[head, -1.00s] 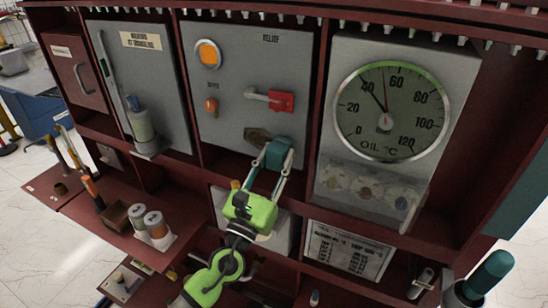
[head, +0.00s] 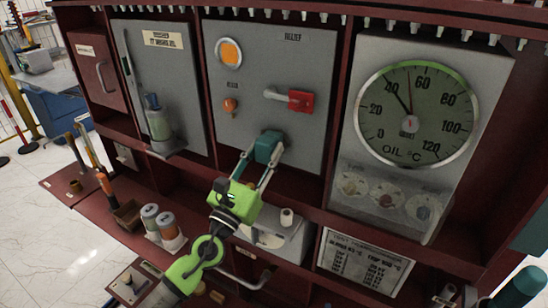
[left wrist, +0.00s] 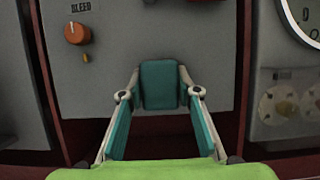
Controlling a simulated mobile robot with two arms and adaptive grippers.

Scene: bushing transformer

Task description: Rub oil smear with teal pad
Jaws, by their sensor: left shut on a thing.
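My left gripper (head: 262,158) is shut on the teal pad (head: 268,146), with one finger on each side of it. The pad is against or very close to the lower part of the grey relief panel (head: 305,130); contact cannot be told for sure. In the left wrist view the teal pad (left wrist: 160,85) stands upright between the fingertips, in front of the grey panel. No oil smear shows now; the pad covers the area where it was, so any smear left there is hidden. My right gripper is out of view.
The oil gauge (head: 417,113) is at right. Two canisters (head: 160,224) stand on the lower left shelf.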

